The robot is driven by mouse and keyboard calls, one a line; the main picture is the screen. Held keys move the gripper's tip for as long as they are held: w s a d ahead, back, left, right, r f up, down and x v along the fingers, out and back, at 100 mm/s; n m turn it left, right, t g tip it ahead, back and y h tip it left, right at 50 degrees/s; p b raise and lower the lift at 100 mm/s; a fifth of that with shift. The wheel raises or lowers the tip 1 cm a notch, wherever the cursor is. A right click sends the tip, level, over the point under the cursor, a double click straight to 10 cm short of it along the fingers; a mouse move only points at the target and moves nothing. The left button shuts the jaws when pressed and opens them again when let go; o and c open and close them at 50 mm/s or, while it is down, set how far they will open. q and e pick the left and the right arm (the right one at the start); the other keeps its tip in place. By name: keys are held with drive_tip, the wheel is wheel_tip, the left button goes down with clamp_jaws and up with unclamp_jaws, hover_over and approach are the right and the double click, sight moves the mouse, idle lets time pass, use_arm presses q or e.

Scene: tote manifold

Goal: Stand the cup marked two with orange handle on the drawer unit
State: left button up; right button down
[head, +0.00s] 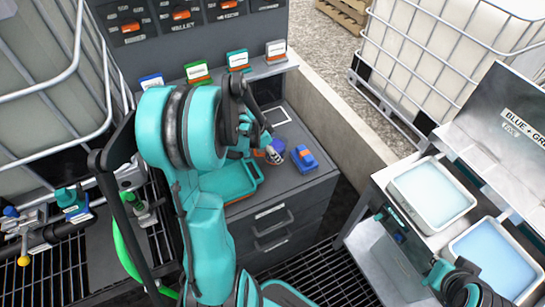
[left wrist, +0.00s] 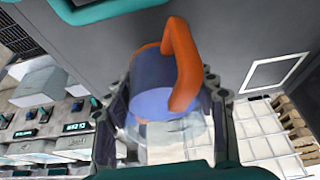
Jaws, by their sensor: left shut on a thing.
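The cup (left wrist: 160,85) is clear with blue contents and an orange handle (left wrist: 182,62). In the left wrist view it sits between the fingers of my left gripper (left wrist: 165,108), which is shut on it. In the head view the cup (head: 275,149) is small and partly hidden by my left gripper (head: 264,148), low over the drawer unit (head: 315,195). I cannot tell whether its base touches the top, and its mark is not readable. My right gripper (head: 452,280) is at the lower right, apart from the cup; its fingers are unclear.
On the drawer unit are a teal tray (head: 238,183) at the left and a blue and orange block (head: 305,158) close right of the cup. Labelled card holders (head: 238,60) line the shelf behind. Two tubs of pale blue liquid (head: 432,193) stand on a bench at the right.

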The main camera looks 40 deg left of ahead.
use_arm(q)
wheel_tip(320, 180, down, 3)
drive_tip(key=shift+r+b, duration=0.15)
drive_tip(key=shift+b, duration=0.15)
drive_tip(key=o, duration=1.5)
